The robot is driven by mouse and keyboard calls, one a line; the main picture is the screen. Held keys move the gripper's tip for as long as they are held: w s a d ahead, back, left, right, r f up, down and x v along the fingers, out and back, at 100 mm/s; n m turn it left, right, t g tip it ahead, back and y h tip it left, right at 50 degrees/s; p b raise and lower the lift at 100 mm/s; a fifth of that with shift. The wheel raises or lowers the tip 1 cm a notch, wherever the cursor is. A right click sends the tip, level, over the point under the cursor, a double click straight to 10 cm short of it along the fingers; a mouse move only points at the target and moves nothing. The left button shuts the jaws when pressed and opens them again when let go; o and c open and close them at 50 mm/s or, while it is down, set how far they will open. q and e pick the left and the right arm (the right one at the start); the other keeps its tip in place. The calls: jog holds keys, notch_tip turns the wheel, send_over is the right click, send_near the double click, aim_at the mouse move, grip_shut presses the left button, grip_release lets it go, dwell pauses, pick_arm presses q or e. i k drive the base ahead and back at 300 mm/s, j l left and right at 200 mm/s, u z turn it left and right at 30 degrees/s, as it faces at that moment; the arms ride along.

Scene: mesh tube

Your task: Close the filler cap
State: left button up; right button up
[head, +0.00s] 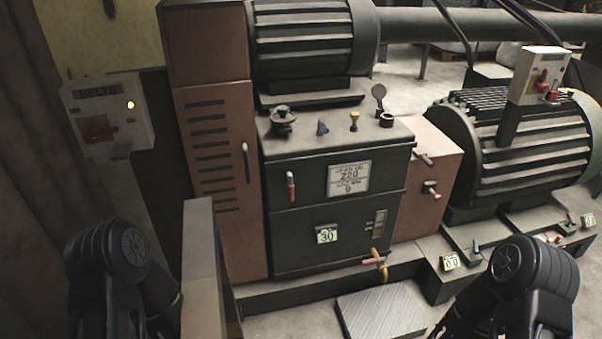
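The filler cap (378,91) is a small round disc standing upright on a thin stem on top of the dark machine box. Just in front of it is a short round filler neck (387,119), and the cap stands clear of its mouth, so it looks open. Parts of my two black arms show at the bottom left and bottom right. Neither gripper is in the picture, and nothing of mine touches the cap.
A ribbed motor (303,40) sits behind. A brown cabinet (215,150) and a grey panel (202,265) stand left.

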aim_at(379, 92)
jog(key=l+u, duration=0.1)
jog(key=u, duration=0.3)
jog(key=l+u, duration=0.15)
jog(key=u, duration=0.2)
jog(key=i+l+u, duration=0.1)
jog(key=u, duration=0.3)
jog(key=l+u, duration=0.2)
jog(key=l, duration=0.25)
jog(key=k+l+u, duration=0.2)
jog(key=l, duration=0.2)
jog(key=l+u, duration=0.15)
jog(key=l, duration=0.25)
jog(key=k+l+u, duration=0.2)
jog(key=l, duration=0.2)
jog(key=k+l+u, duration=0.2)
jog(key=l, duration=0.2)
jog(key=k+l, duration=0.15)
jog(key=l, duration=0.2)
jog(key=k+l, duration=0.1)
jog(key=l, duration=0.25)
jog(key=k+l, duration=0.15)
jog(key=l, duration=0.2)
jog(key=k+l, duration=0.1)
jog(key=l, duration=0.25)
jog(key=k+l+u, duration=0.1)
jog(key=l, duration=0.25)
jog(key=k+l, duration=0.15)
jog(key=l, duration=0.2)
